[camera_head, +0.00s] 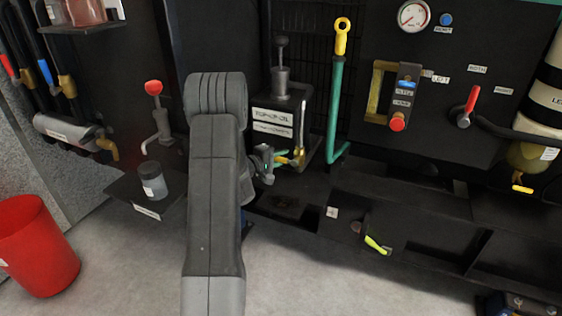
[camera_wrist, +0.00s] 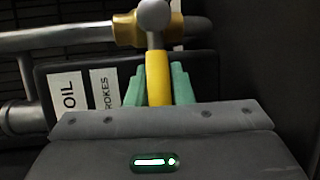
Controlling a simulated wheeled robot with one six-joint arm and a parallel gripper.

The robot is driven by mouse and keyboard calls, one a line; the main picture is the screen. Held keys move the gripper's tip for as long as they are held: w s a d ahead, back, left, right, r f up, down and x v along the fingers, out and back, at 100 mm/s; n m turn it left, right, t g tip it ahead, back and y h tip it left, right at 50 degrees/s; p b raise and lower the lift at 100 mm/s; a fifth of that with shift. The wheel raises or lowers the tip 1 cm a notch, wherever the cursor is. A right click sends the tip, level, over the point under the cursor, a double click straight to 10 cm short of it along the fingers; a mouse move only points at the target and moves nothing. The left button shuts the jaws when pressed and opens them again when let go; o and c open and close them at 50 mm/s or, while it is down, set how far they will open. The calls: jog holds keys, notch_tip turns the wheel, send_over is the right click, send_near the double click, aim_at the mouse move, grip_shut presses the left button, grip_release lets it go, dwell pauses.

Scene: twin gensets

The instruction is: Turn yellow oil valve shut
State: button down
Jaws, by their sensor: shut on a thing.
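The yellow oil valve lever (camera_wrist: 158,76) stands upright in the wrist view, running from a round grey pivot down between my green fingertips. It lies across the line of the grey pipe (camera_wrist: 62,38), which enters a brass-coloured valve body (camera_wrist: 127,29). My gripper (camera_wrist: 157,88) is shut on the lever, one finger on each side. In the head view my gripper (camera_head: 277,161) is at the yellow valve (camera_head: 297,158), in front of the black oil box (camera_head: 272,118). My arm and gripper hide part of the valve there.
A green pipe with a yellow top handle (camera_head: 341,38) rises right of the valve. A red-knobbed lever (camera_head: 153,88) and a jar (camera_head: 152,182) on a shelf stand left of my arm. A red bucket (camera_head: 38,245) is on the floor. The front floor is clear.

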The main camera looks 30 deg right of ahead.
jog(key=c, duration=1.3)
grip_release()
jog(key=p+v, duration=0.2)
jog(key=v, duration=1.2)
jog(key=shift+d, duration=0.15)
jog(key=b+x, duration=0.2)
jog(key=x, duration=1.1)
jog(key=shift+w+d+f, duration=0.1)
jog(key=shift+d+f, duration=0.1)
jog(key=shift+d, duration=0.1)
jog(key=shift+r+p, duration=0.2)
jog(key=shift+p, duration=0.45)
jog(key=shift+f+b, duration=0.25)
jog(key=shift+b, duration=0.35)
